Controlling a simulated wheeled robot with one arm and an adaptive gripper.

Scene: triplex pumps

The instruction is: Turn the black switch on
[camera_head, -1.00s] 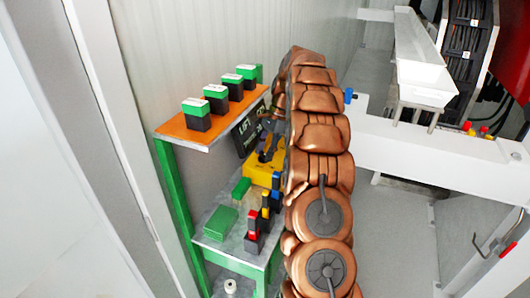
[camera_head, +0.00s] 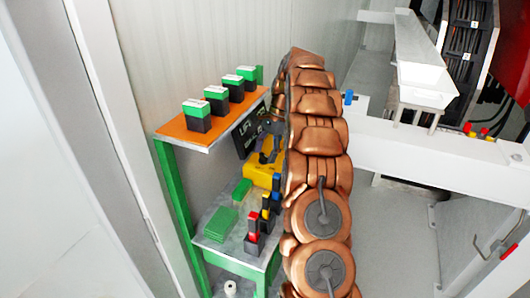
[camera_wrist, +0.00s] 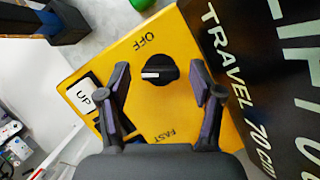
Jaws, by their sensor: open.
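The black switch (camera_wrist: 155,72) is a round knob with a white mark on a yellow box (camera_wrist: 190,125). In the wrist view its white mark lies to the left, between the label OFF above and FAST below. My gripper (camera_wrist: 159,67) is open, with one finger on each side of the knob in the picture; whether either finger touches it I cannot tell. In the head view the yellow box (camera_head: 262,173) stands on the shelf unit, and my gripper (camera_head: 268,152) is just above it, partly hidden by my arm. The knob is not clear there.
A white UP button (camera_wrist: 83,97) is beside the left finger. A black LIFT sign (camera_wrist: 265,85) stands right of the box. An orange shelf (camera_head: 180,133) holds several green-topped blocks. Red, yellow and blue-topped blocks stand near the box. White machinery (camera_head: 430,150) is on the right.

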